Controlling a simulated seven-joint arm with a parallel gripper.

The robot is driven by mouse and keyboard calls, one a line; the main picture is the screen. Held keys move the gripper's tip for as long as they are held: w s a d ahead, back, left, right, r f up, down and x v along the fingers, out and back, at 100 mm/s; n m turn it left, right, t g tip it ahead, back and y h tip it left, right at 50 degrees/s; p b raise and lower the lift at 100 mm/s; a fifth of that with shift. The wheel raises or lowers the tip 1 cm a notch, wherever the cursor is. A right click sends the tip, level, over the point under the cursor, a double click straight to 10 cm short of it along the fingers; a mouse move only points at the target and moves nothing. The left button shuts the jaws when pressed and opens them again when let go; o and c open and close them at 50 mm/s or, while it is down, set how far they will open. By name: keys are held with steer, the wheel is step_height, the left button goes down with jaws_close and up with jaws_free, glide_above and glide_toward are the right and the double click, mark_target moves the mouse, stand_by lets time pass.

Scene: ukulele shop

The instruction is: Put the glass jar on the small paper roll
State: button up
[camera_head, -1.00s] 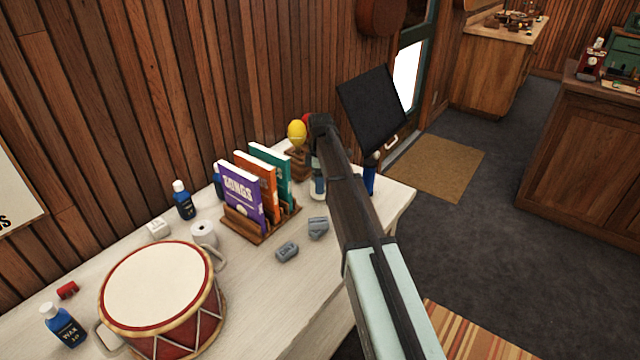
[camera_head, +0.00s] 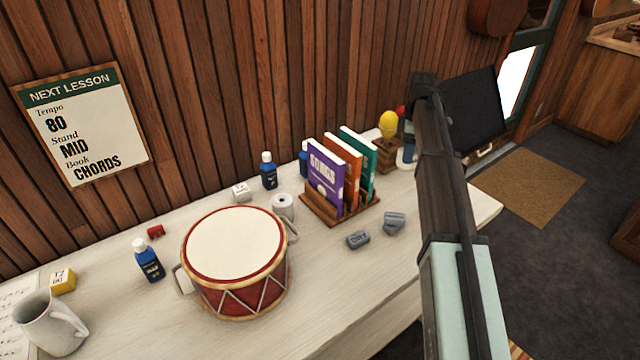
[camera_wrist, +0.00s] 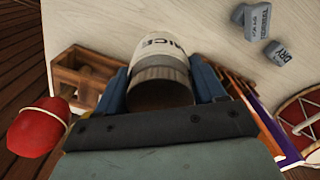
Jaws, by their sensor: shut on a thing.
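My gripper (camera_wrist: 161,84) is shut on the glass jar (camera_wrist: 165,46), with one blue finger on each side of it in the wrist view. The jar has a pale label with dark letters and a brownish end toward the camera. In the head view my arm covers most of the gripper, and only a bit of the jar (camera_head: 406,158) shows at the table's right end. The small paper roll (camera_head: 283,206) stands upright on the table, between the drum and the book rack, well left of the jar.
A red drum (camera_head: 235,258) stands just in front of the roll. A rack of books (camera_head: 335,208) lies between the roll and my gripper. A blue bottle (camera_head: 268,171) and a white cube (camera_head: 241,191) are behind the roll. Two grey blocks (camera_head: 358,239) lie in front of the rack.

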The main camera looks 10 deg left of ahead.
steer(key=r, duration=1.3)
steer(key=shift+s+a, duration=0.1)
steer(key=shift+a, duration=0.25)
steer(key=shift+n, duration=0.5)
steer(key=s+a, duration=0.2)
steer(key=a, duration=0.4)
steer(key=s+a, duration=0.3)
steer(key=a, duration=0.3)
steer(key=s+a, duration=0.2)
steer(key=a, duration=0.5)
steer(key=shift+s, duration=0.15)
steer(key=s+a+n, duration=0.1)
steer(key=s+a, duration=1)
steer(key=a, duration=0.5)
glide_above(282, 200)
steer(key=shift+f, duration=7.55)
steer(key=shift+f, duration=0.1)
steer(key=o, duration=1.3)
